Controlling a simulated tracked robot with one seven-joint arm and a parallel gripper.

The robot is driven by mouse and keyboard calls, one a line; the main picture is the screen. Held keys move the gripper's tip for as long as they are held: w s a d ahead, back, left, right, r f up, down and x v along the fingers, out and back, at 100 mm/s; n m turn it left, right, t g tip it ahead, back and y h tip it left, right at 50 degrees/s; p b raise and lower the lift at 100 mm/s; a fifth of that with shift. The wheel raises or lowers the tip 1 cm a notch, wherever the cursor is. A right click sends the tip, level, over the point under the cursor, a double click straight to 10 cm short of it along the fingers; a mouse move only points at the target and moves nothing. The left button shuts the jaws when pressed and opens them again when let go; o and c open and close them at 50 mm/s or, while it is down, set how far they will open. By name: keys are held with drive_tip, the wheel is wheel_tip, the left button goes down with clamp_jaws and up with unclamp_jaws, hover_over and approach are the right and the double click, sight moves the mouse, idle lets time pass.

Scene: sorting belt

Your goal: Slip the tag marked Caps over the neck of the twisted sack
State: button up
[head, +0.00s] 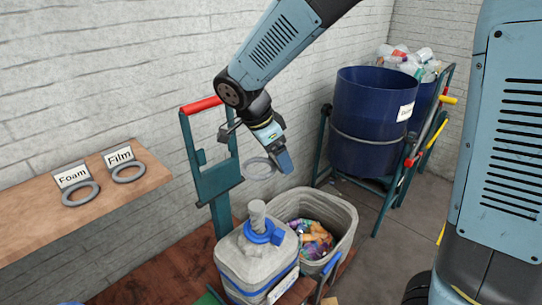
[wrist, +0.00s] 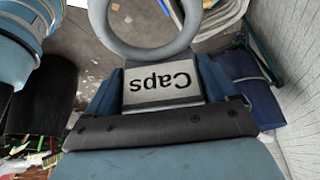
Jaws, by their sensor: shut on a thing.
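My gripper (head: 284,160) is shut on the Caps tag, whose lettered plate (wrist: 161,84) shows between the fingers in the wrist view. The tag's grey ring (head: 260,169) sticks out to the left of the fingers in the head view, and part of it (wrist: 150,50) shows at the top of the wrist view. The twisted sack (head: 250,262) is a greyish, box-shaped bag with a pale upright neck (head: 257,213) and a blue collar around the neck's base. The ring is in the air above the neck, apart from it.
A grey bin (head: 345,222) of colourful scraps stands right of the sack. A wooden shelf (head: 120,190) at left holds the Foam tag (head: 75,185) and Film tag (head: 122,165). A teal frame with a red handle (head: 203,105) stands behind the sack. A blue drum (head: 368,115) is farther back.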

drive_tip(key=shift+s+a+f, duration=0.2)
drive_tip(key=shift+a+f, duration=0.05)
drive_tip(key=shift+a, duration=0.15)
drive_tip(key=shift+f, duration=8.85)
drive_tip(key=o, duration=0.8)
drive_tip(key=v, duration=1.3)
drive_tip(key=shift+s+a+r, duration=0.1)
drive_tip(key=shift+a+r, duration=0.15)
